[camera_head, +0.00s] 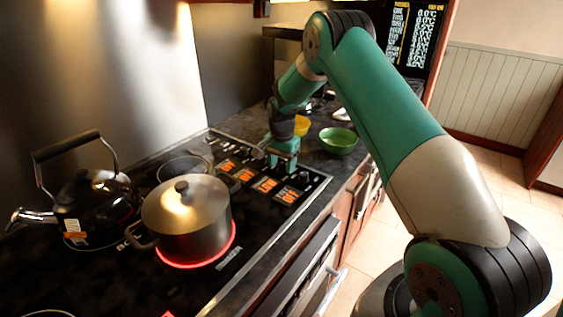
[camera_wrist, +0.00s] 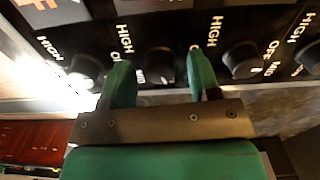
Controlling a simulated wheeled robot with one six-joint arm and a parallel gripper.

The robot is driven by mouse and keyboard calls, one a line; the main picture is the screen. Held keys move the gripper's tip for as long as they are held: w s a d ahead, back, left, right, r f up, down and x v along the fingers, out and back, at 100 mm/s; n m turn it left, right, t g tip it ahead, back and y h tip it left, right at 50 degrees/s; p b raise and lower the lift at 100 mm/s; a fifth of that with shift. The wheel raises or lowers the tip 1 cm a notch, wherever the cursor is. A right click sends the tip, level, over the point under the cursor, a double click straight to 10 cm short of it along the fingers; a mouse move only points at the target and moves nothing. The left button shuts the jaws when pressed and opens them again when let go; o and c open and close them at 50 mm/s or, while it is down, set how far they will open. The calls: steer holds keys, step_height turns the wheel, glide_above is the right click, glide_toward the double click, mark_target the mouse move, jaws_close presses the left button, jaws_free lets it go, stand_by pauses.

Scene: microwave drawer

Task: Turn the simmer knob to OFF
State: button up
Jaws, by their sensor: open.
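My gripper (camera_head: 283,160) is over the far end of the stove's control panel (camera_head: 262,182). In the wrist view my gripper (camera_wrist: 159,72) is open, its two green fingers apart. A round black knob (camera_wrist: 160,66) shows in the gap between the fingertips; contact cannot be told. Other black knobs show to the left (camera_wrist: 87,70) and right (camera_wrist: 241,60), and one more at the right edge (camera_wrist: 312,58). White HIGH, MID and OFF marks lie around them. No SIMMER label is readable, so I cannot tell which knob is the simmer knob.
A lidded steel pot (camera_head: 187,222) stands on a glowing red burner. A black kettle (camera_head: 92,202) stands to its left. Floor (camera_head: 500,185) is clear at right.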

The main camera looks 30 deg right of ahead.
steer(key=c, duration=0.9)
steer(key=shift+n, duration=0.3)
steer(key=n+b, duration=0.1)
steer(key=n, duration=0.1)
steer(key=shift+n, duration=0.3)
steer(key=n, duration=0.3)
steer(key=shift+n+b, duration=0.3)
steer(key=shift+n, duration=0.1)
steer(key=n, duration=0.7)
steer(key=shift+b, duration=0.35)
